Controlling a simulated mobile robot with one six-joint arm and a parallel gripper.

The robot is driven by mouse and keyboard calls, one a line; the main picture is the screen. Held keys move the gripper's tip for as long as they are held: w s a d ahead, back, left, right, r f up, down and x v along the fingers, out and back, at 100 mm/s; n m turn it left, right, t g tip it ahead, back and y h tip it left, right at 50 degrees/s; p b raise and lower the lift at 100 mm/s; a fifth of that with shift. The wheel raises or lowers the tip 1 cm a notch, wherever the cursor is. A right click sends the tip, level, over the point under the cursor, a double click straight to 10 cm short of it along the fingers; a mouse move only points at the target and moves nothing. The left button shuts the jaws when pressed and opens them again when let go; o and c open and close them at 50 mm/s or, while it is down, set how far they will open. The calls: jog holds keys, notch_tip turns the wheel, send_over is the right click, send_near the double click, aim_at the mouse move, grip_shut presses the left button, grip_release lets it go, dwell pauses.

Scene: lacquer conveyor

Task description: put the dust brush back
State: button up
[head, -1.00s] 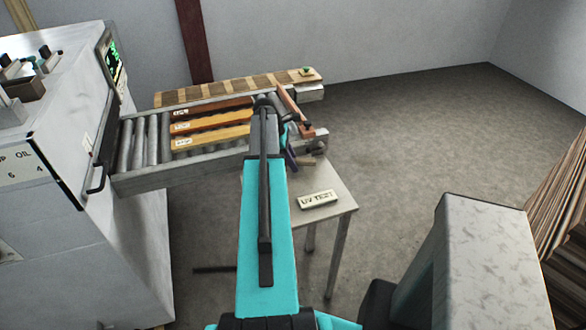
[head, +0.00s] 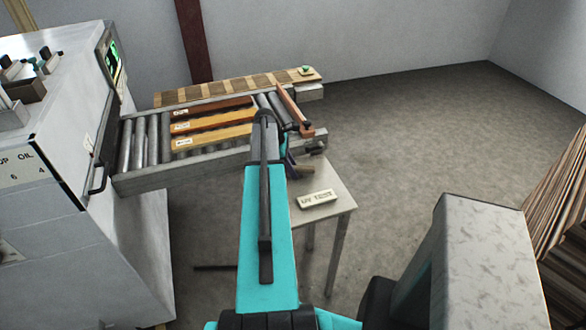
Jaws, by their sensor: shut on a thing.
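The dust brush (head: 304,169) appears as a small brown and dark piece at the far left part of the small table's top, just right of my arm. Most of it is hidden. My gripper (head: 292,165) shows only as dark fingers beyond the end of my teal arm. It is shut on what seems to be the brush, low over the table (head: 335,195). I cannot tell whether the brush touches the tabletop.
A pale block labelled UV TEST (head: 318,199) lies on the table. Behind stands a roller conveyor (head: 140,140) with several wood planks (head: 212,122) and a reddish stop bar (head: 293,108) at its right end. A white machine (head: 60,150) stands left. Open floor lies right.

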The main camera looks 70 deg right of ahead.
jog(key=shift+f, duration=0.1)
jog(key=o, duration=1)
jog(key=shift+w+r, duration=0.1)
jog(key=shift+r, duration=0.15)
jog(key=shift+b+v, duration=1.85)
jog(key=shift+v, duration=4.05)
jog(key=shift+f, duration=0.1)
